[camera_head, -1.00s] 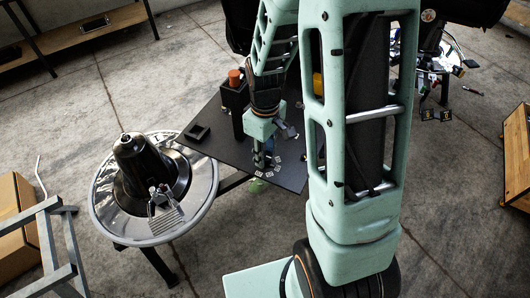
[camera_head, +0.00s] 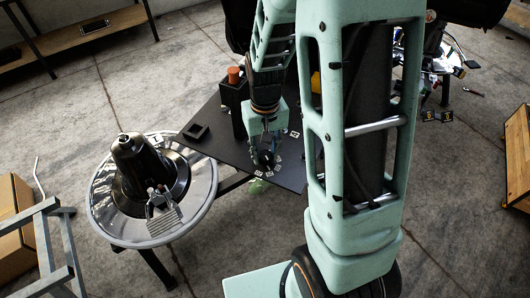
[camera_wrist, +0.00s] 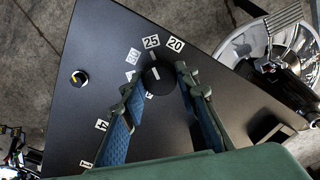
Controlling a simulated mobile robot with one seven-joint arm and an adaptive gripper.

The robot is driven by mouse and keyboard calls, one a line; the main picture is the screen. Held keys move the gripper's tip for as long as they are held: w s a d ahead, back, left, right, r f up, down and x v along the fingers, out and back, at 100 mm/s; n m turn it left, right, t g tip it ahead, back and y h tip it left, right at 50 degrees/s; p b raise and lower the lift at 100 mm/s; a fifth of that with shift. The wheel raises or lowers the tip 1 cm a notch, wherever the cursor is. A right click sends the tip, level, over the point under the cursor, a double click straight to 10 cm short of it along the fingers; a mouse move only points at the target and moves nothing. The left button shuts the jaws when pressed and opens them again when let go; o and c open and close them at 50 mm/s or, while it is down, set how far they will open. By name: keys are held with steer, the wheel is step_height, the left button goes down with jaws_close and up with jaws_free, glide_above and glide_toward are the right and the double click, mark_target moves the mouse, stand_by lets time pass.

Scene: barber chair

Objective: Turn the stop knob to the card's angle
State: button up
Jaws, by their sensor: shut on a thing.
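The black round stop knob (camera_wrist: 158,78) stands on a black panel (camera_wrist: 225,100) in the wrist view. A white line on its top points up in the picture, close to the "25" label (camera_wrist: 151,41). A "20" label (camera_wrist: 175,44) is to its right, and further tilted labels curve down to its left. My gripper (camera_wrist: 160,80) has its blue-padded fingers on either side of the knob, shut on it. In the head view my gripper (camera_head: 265,160) is low over the panel and mostly hides the knob. I cannot make out a card that gives an angle.
In the head view, a black box with an orange cylinder (camera_head: 235,76) stands behind my gripper. A round metal chair base (camera_head: 107,222) is at left.

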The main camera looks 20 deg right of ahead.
mark_target(265, 154)
steer(key=shift+m, duration=0.7)
steer(key=o, duration=1.1)
steer(key=shift+o, duration=0.2)
steer(key=shift+r, duration=0.1)
step_height(265, 154, up, 12)
